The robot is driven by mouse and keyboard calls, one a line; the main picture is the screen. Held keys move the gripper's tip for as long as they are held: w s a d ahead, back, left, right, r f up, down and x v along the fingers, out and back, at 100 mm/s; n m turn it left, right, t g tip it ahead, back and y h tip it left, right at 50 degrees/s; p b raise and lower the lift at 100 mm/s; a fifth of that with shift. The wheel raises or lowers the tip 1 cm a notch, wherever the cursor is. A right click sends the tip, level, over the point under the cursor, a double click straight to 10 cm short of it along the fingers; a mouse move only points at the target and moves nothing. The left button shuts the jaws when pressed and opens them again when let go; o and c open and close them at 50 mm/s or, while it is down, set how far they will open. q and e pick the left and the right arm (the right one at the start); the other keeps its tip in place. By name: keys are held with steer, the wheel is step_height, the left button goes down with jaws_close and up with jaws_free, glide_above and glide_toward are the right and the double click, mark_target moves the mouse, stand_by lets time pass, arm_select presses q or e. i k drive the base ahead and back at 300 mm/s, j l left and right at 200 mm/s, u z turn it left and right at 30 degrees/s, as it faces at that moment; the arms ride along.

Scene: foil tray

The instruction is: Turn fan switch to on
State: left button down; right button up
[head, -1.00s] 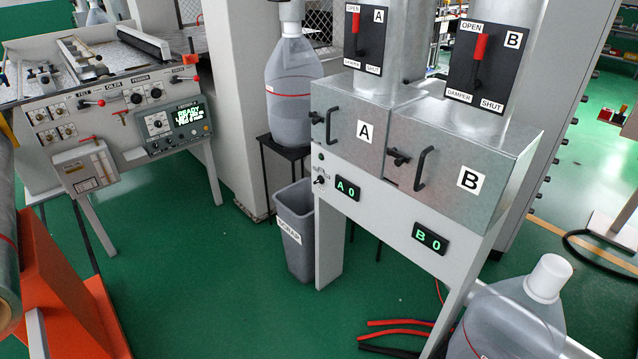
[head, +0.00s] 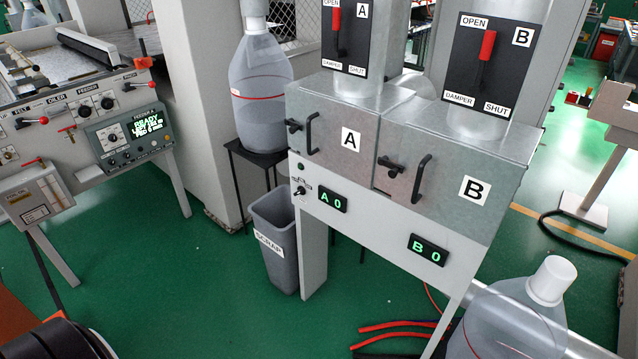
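A small switch with a dark knob (head: 299,191) sits at the left end of the grey cabinet's front rail (head: 375,232), left of the green A 0 display (head: 333,201). A small label is above it, too small to read, with a small dark green lamp (head: 300,166) higher up. I cannot tell the switch's exact position. Neither of my grippers is in view, and nothing touches the switch.
Doors A (head: 332,130) and B (head: 450,182) have protruding handles above the rail. A grey scrap bin (head: 275,250) stands left of the cabinet leg. A large clear bottle (head: 510,325) and red hoses (head: 395,328) are at lower right. Green floor (head: 200,290) is open in front.

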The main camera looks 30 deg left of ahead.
mark_target(301, 190)
steer(key=i+j+z, duration=0.1)
steer(key=j, duration=0.5)
steer(key=i+j+z, duration=0.1)
steer(key=j, duration=0.55)
steer(key=i+j+z, duration=0.1)
steer(key=j, duration=0.55)
steer(key=i+j+z, duration=0.1)
steer(key=j, duration=0.55)
steer(key=i, duration=0.1)
